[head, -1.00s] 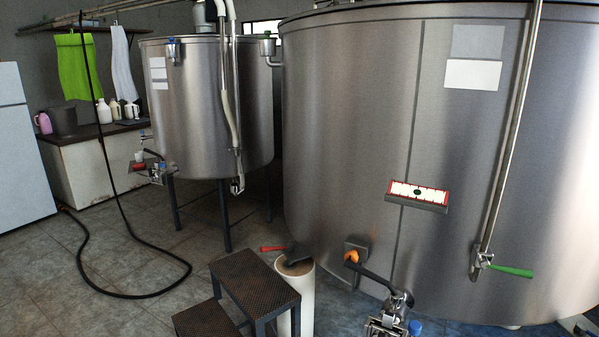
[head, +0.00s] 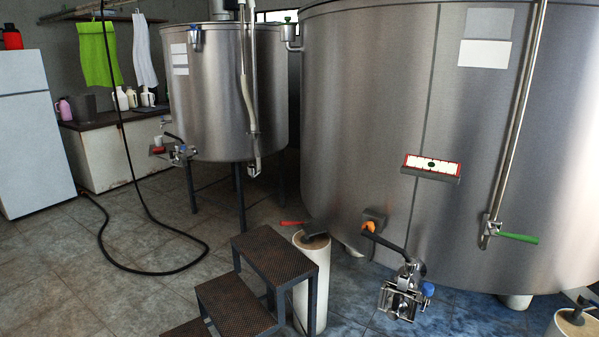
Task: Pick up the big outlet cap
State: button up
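The big tank (head: 390,130) fills the right of the head view. At its lower front is a metal outlet fitting (head: 402,298), with a dark pipe (head: 390,242) and an orange part (head: 368,227) leading to it. A small blue cap-like piece (head: 428,289) sits at the right side of this fitting, seemingly the big outlet cap. It is too small to tell how it is fixed. My gripper is not in view.
A dark step stool (head: 275,252) and a white cylinder (head: 312,285) stand left of the outlet. Another white cylinder (head: 572,325) is at the bottom right. A black hose (head: 110,258) lies on the left floor. A smaller tank (head: 225,90) stands behind.

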aim_at(398, 302)
jog(key=l+u, duration=0.4)
jog(key=i+l+u, duration=0.1)
jog(key=u, duration=0.25)
jog(key=l+u, duration=0.4)
